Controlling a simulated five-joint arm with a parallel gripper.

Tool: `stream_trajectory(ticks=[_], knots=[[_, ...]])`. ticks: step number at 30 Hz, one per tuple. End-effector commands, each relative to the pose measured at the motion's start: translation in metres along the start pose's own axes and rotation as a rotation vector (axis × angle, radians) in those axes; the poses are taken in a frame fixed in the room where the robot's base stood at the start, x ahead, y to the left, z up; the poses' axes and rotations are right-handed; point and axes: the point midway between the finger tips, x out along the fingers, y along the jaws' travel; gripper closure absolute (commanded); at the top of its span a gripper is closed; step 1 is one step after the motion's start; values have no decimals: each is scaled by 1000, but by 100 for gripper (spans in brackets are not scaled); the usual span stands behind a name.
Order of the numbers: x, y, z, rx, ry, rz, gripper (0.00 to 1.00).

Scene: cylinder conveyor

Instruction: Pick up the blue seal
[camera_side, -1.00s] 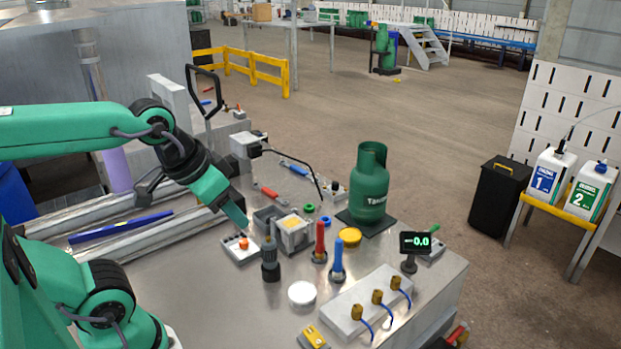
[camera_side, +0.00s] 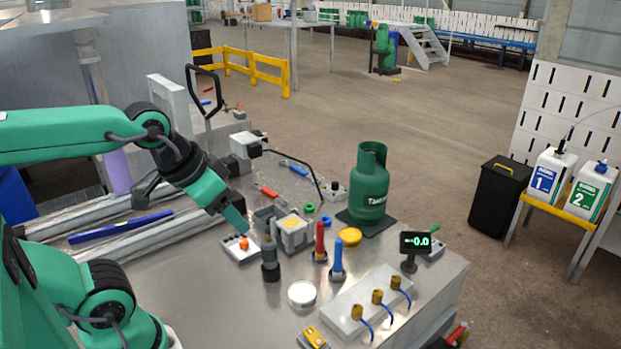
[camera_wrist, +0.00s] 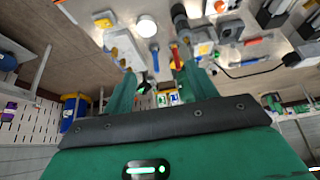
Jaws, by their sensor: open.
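The blue seal (camera_side: 326,220) is a small blue ring lying flat on the metal bench in the side view, beside a green ring (camera_side: 309,209) and left of the yellow disc. My gripper (camera_side: 242,226) hangs over the bench to the left of the seal, near a small box with an orange button (camera_side: 244,242). The grey box and its yellow-topped part stand between them. In the wrist view my gripper (camera_wrist: 160,85) has its two green fingers spread apart with nothing between them. I cannot surely pick out the seal there.
A green gas cylinder (camera_side: 369,185) stands on a dark plate behind the seal. A red-handled tool (camera_side: 320,238) and a blue-handled tool (camera_side: 338,256) stand upright in front of it. A yellow disc (camera_side: 349,236) lies to its right, and a black cable arches behind.

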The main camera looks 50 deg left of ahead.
Motion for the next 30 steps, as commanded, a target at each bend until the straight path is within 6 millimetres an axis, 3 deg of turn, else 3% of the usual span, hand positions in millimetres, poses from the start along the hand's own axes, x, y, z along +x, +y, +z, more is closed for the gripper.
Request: stream_trajectory(ticks=[14,20,30], knots=[[0,-1,-9,4,-12,-3,43],[2,-5,-34,15,-45,-8,43],[19,-17,-94,45,-124,-17,43]])
